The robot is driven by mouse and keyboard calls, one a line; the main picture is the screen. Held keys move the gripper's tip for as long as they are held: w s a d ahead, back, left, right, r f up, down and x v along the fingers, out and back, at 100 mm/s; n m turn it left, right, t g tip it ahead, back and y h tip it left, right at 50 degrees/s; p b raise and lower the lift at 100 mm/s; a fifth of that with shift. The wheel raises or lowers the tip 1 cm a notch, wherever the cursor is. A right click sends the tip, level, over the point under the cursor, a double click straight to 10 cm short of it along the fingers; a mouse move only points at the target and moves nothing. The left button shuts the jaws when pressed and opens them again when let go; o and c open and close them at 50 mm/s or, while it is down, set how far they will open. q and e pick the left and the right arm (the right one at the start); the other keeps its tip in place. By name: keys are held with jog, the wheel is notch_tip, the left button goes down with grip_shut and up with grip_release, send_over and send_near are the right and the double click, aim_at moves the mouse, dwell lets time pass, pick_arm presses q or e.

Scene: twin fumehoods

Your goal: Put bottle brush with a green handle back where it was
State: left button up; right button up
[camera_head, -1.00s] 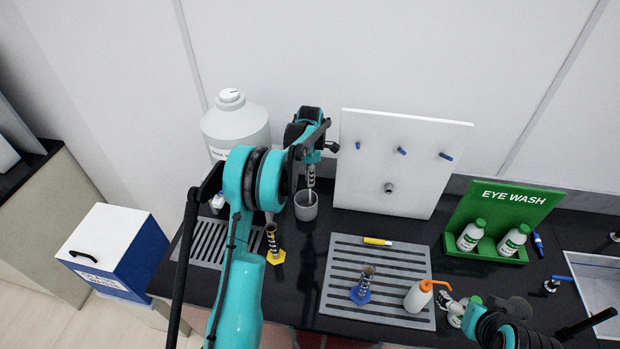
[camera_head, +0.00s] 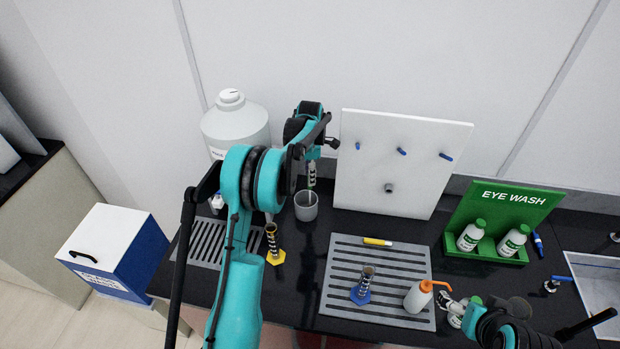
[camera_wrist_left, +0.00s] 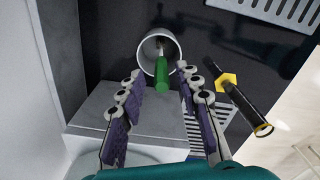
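The bottle brush stands in a grey cup (camera_head: 306,212) at the back of the bench. Its green handle (camera_wrist_left: 162,80) sticks up out of the cup in the left wrist view, and its lower end is inside. My left gripper (camera_head: 311,174) is above the cup, pointing down. In the left wrist view its fingers (camera_wrist_left: 160,88) are spread, with the handle's end between them and a gap on both sides. My right gripper (camera_head: 452,304) is at the lower right, by the orange-capped bottle; its fingers are too small and overlapped to judge.
A white pegboard (camera_head: 405,165) stands right of the cup. A yellow-based cylinder (camera_head: 272,243) is close in front of the cup, to the left. A blue-based cylinder (camera_head: 363,284) and an orange-capped bottle (camera_head: 418,296) stand on the grey mat (camera_head: 338,300). A large white container (camera_head: 236,122) is behind left.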

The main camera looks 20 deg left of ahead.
pick_arm(q)
notch_tip(320, 180, up, 10)
jog(key=shift+s+d+r, duration=0.1)
jog(key=s+d+r+m+t, duration=0.2)
jog(key=s+d+r+m, duration=0.3)
jog(key=s+m, duration=0.15)
jog(key=s+d+r+m+t, duration=0.1)
jog(key=s+d+r+m, duration=0.4)
jog(key=s, duration=0.3)
jog(key=s+d+f+m+t, duration=0.2)
jog(key=s+f+m, duration=0.1)
jog(key=s+m, duration=0.4)
jog(key=s+d+f+m+t, duration=0.2)
jog(key=s+f+m, duration=0.1)
jog(key=s+m, duration=0.4)
jog(key=s, duration=0.3)
jog(key=shift+s+d+f, duration=0.2)
jog(key=shift+s+d, duration=0.1)
jog(key=shift+d, duration=0.05)
jog(key=shift+s, duration=0.1)
